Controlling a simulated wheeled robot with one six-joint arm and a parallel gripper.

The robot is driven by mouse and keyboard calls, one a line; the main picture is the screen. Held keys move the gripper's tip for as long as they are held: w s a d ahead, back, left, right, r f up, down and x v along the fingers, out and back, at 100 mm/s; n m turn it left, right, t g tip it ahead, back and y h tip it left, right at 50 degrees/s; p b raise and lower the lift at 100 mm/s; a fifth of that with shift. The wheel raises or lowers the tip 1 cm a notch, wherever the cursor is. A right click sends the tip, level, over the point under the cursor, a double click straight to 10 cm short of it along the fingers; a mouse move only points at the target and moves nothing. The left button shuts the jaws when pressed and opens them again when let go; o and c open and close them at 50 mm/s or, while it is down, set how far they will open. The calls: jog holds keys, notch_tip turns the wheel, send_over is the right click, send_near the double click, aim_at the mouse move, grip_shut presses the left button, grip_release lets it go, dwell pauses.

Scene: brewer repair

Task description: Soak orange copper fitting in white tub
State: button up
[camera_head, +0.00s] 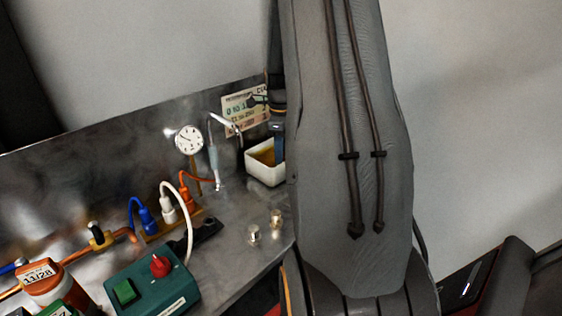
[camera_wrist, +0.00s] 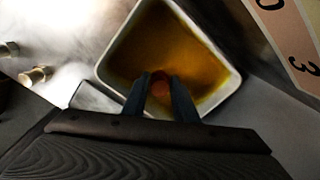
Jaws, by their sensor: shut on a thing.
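The white tub (camera_head: 262,175) stands at the far right end of the metal bench and holds amber-brown liquid. In the wrist view the tub's white rim (camera_wrist: 228,93) frames the liquid. My gripper (camera_wrist: 160,82) is over the tub, its two dark fingers pointing down into it. I cannot tell whether the fitting touches the liquid. In the head view my arm hides the gripper's tips and part of the tub.
Two small metal fittings (camera_head: 254,234) stand on the bench in front of the tub. A gauge (camera_head: 189,140), a printed card (camera_head: 243,112), coloured plugs (camera_head: 168,208) and a green switch box (camera_head: 150,282) are to the left. A metal backsplash (camera_head: 90,155) runs behind.

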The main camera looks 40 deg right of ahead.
jog(key=shift+r+p, duration=2.7)
jog(key=shift+r, duration=1.65)
jog(key=shift+r, duration=0.1)
notch_tip(320, 180, up, 4)
jog(key=p, duration=0.2)
jog(key=shift+p, duration=0.3)
